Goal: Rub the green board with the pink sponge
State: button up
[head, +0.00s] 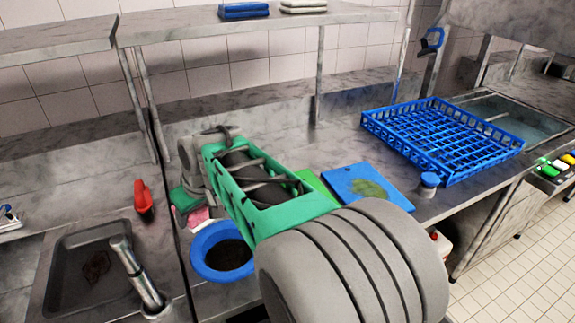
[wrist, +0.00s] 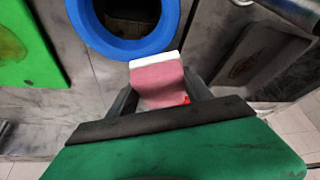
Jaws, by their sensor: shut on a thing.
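The pink sponge (wrist: 158,82), with a white edge, is between the two fingers of my gripper (wrist: 160,88), which is shut on it. A bit of the sponge (head: 198,216) also shows in the head view beside the blue bowl, partly hidden by my gripper (head: 190,206). The green board (wrist: 28,40) is at the upper left of the wrist view, apart from the sponge, with a brownish smear at its left edge. In the head view the green board (head: 316,184) is mostly hidden behind my arm.
A blue bowl (head: 203,266) with dark contents lies close to the sponge. A blue board (head: 347,176) with a green smear, a blue cup (head: 428,182) and a blue rack (head: 440,137) stand to the right. A sink (head: 70,290) and red object (head: 143,200) are left.

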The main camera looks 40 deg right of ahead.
jog(key=d+r+n+y+p, duration=0.15)
jog(key=d+p, duration=0.25)
jog(key=d, duration=1.2)
jog(key=s+d+n+t+y, duration=0.1)
jog(key=s+d+n, duration=0.2)
jog(key=s+d, duration=0.6)
jog(key=f+b, duration=0.1)
jog(key=w+d+f+b, duration=0.1)
jog(key=f, duration=0.1)
jog(key=f+b, duration=0.1)
jog(key=shift+w+d+f, duration=0.2)
jog(key=shift+w+f, duration=0.1)
jog(key=shift+w, duration=0.1)
jog(key=shift+r, duration=0.1)
